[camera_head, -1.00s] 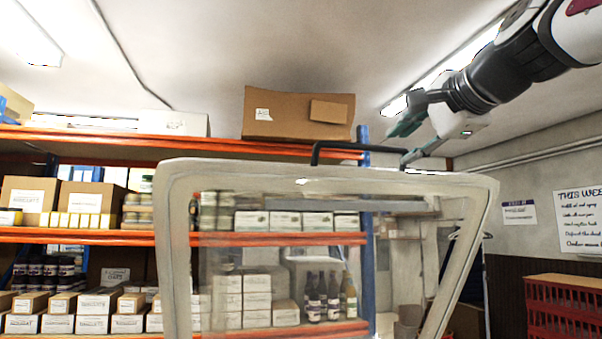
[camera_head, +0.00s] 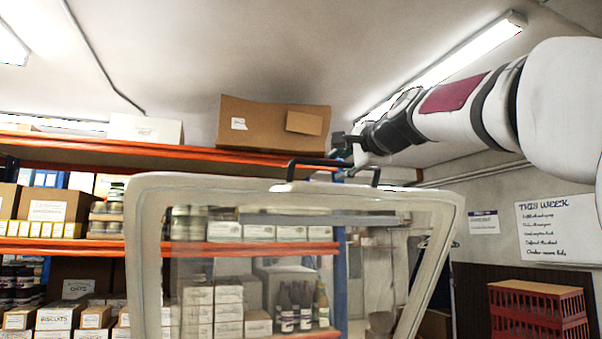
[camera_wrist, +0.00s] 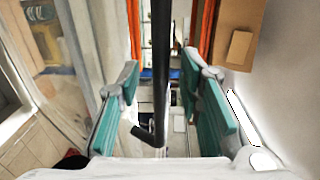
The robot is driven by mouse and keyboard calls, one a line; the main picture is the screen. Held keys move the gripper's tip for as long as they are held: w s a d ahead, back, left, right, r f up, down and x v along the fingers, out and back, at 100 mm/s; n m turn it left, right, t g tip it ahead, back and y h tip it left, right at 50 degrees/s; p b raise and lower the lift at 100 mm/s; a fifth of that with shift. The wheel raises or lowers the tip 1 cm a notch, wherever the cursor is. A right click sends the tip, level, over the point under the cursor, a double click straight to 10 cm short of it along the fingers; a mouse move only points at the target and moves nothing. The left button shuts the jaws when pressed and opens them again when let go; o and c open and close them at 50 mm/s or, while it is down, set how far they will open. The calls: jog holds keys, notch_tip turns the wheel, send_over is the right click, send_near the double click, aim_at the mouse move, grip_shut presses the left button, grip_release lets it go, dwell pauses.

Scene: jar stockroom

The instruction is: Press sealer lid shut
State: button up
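The sealer lid (camera_head: 143,260) stands raised, a clear panel in a pale frame. Its black handle (camera_head: 305,162) runs along the top edge. My gripper (camera_head: 345,150) is at the handle, partly overlapping it in the head view. In the wrist view, the green-padded fingers of my gripper (camera_wrist: 162,95) are spread apart. The black handle bar (camera_wrist: 161,60) runs lengthwise between them, with a visible gap on each side. The lid's frame (camera_wrist: 85,60) is at the left of the wrist view. The sealer's base is not visible in the head view.
Orange-beamed shelves (camera_head: 200,153) with boxes, jars and bottles stand behind the lid. A large cardboard box (camera_head: 262,120) sits on top, behind my gripper. Red crates (camera_head: 540,310) stand at the lower right, below a wall notice (camera_head: 556,228).

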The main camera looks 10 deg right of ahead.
jog(key=shift+x, duration=0.75)
grip_shut()
jog(key=shift+f, duration=0.1)
